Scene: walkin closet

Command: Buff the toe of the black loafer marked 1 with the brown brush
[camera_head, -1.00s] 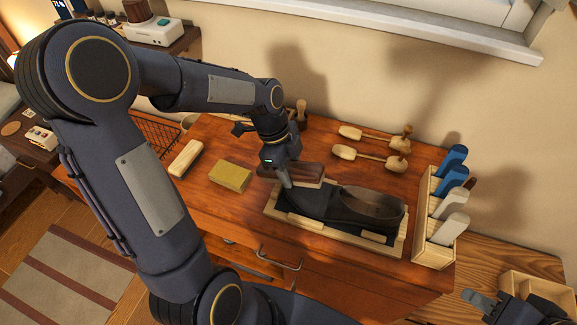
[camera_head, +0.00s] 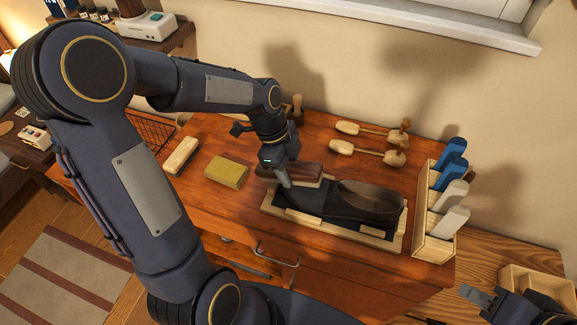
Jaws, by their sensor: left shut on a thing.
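The black loafer (camera_head: 345,203) lies in a light wooden tray (camera_head: 330,231) on the dresser, its toe to the left and its opening to the right. My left gripper (camera_head: 283,178) points down over the toe end and is shut on the brown brush (camera_head: 305,172). The brush lies at the toe's back side; whether its bristles touch the shoe is hidden. The gripper covers part of the toe. A mark 1 cannot be made out. My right gripper (camera_head: 477,297) is at the lower right, away from the shoe; its jaw opening is unclear.
A yellow sponge-like block (camera_head: 227,172) and a pale-topped brush (camera_head: 181,155) lie left of the tray. Wooden shoe trees (camera_head: 366,153) lie behind it. A wooden rack (camera_head: 433,246) with blue and white-handled brushes stands right. An open wooden box (camera_head: 535,282) is at lower right.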

